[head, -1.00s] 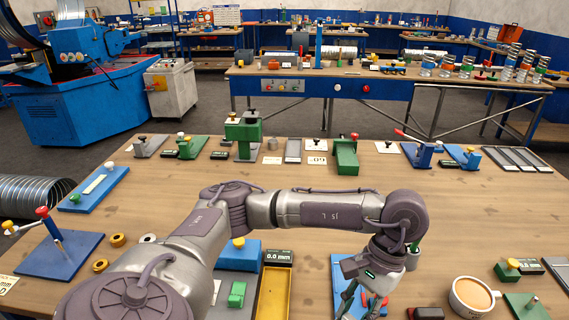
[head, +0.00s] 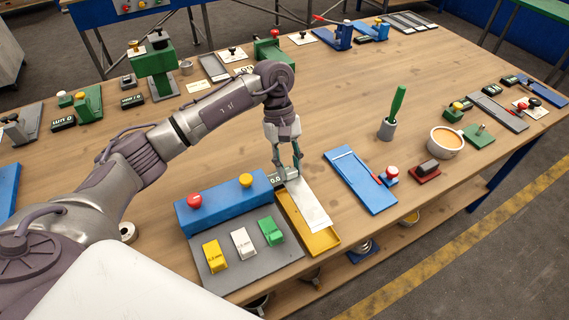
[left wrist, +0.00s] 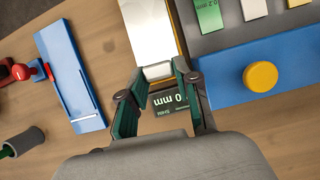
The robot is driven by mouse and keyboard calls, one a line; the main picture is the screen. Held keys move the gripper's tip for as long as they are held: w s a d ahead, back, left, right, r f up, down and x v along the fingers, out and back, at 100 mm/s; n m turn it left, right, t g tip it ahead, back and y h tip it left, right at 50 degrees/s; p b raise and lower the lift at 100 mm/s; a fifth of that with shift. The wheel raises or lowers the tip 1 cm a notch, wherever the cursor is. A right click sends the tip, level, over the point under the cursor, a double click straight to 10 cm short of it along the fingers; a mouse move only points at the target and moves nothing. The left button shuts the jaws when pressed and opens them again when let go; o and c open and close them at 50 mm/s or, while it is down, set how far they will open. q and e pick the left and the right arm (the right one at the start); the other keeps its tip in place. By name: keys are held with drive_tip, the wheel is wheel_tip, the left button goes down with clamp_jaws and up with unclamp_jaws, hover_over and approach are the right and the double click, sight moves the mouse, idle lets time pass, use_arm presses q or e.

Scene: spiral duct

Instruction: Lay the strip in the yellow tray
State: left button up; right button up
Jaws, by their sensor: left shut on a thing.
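The strip (head: 308,207) is a flat, shiny silver piece. It lies along and over the yellow tray (head: 322,243), covering much of it; whether it touches the tray floor I cannot tell. My left gripper (head: 288,174) is shut on the strip's far end, at the tray's end near a dark digital display (left wrist: 172,107). In the left wrist view the strip (left wrist: 150,32) runs away from the gripper (left wrist: 160,80), with a yellow tray edge (left wrist: 158,73) showing beside the fingers. My right gripper is not in view.
Left of the tray are a blue block (head: 222,203) with red and yellow knobs and a grey plate (head: 240,272) with several coloured blocks. A blue plate (head: 358,180) lies to the right. A coffee cup (head: 446,142) and green-handled tool (head: 392,112) stand farther right.

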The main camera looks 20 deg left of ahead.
use_arm(q)
drive_tip(key=shift+w+d+f, duration=0.25)
drive_tip(key=shift+f, duration=0.55)
drive_tip(key=shift+f+b, duration=0.4)
wheel_tip(320, 180, down, 2)
drive_tip(key=shift+a+f+b, duration=0.1)
drive_tip(key=shift+f+b, duration=0.15)
drive_tip(key=shift+b, duration=0.2)
drive_tip(key=shift+f+b, duration=0.8)
drive_tip(key=shift+f, duration=0.15)
drive_tip(key=shift+f+b, duration=0.55)
drive_tip(key=shift+b, duration=0.05)
drive_tip(key=shift+r, duration=0.1)
drive_tip(key=o, duration=1.1)
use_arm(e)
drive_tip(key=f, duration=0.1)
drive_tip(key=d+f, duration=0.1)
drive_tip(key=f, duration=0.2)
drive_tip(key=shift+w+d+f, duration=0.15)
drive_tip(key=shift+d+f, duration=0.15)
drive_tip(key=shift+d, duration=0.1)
